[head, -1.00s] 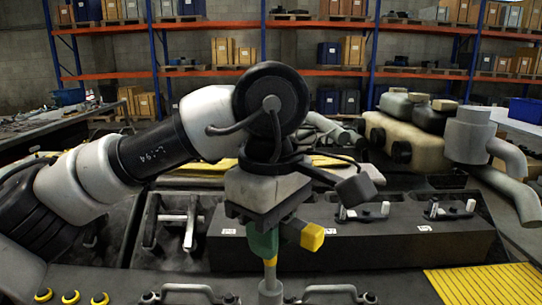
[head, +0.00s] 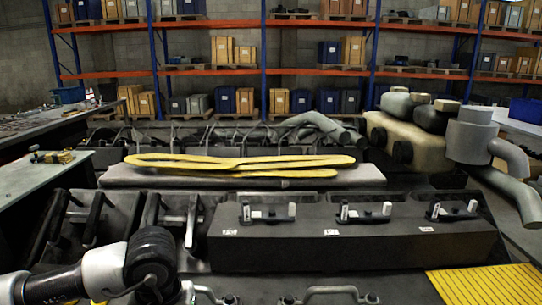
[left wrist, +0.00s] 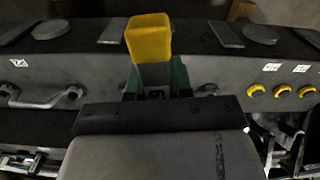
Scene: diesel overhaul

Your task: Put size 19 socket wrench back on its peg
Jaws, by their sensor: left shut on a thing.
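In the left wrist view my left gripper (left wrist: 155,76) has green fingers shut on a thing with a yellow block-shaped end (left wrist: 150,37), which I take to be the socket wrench. Its shaft, socket and size mark are hidden. The gripper is outside the head view; only part of my left arm shows there, at the lower left. In the wrist view the gripper is in front of a grey panel and dark ledge. I cannot make out the wrench's peg. My right gripper is in neither current view.
A long dark block (head: 350,248) carries several metal fittings (head: 265,214) and small white labels, too small to read. Yellow round knobs (left wrist: 282,91) and a bar handle (left wrist: 42,98) are on the grey panel. A yellow ribbed mat (head: 485,283) lies at the lower right.

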